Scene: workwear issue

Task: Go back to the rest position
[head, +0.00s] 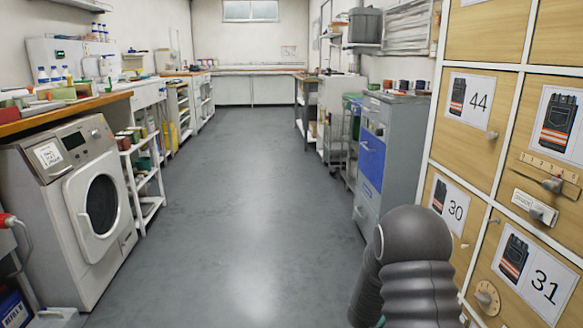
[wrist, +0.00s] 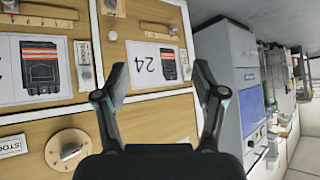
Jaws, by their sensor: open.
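My gripper (wrist: 161,90) shows in the wrist view with its two fingers spread apart and nothing between them. It is in front of the wooden locker doors, and a door (wrist: 145,25) with a label reading 24 and a garment picture lies beyond the fingertips. The picture there is turned, so the label appears upside down. In the head view my dark arm rises at the lower right beside the lockers, and the gripper itself does not show there.
A washing machine (head: 72,200) and a wooden counter (head: 60,112) line the left side. A grey cabinet with blue drawers (head: 398,150) stands past the lockers at right. The grey floor (head: 235,190) down the middle is clear. Knobs (head: 487,296) and latches stick out from the locker doors.

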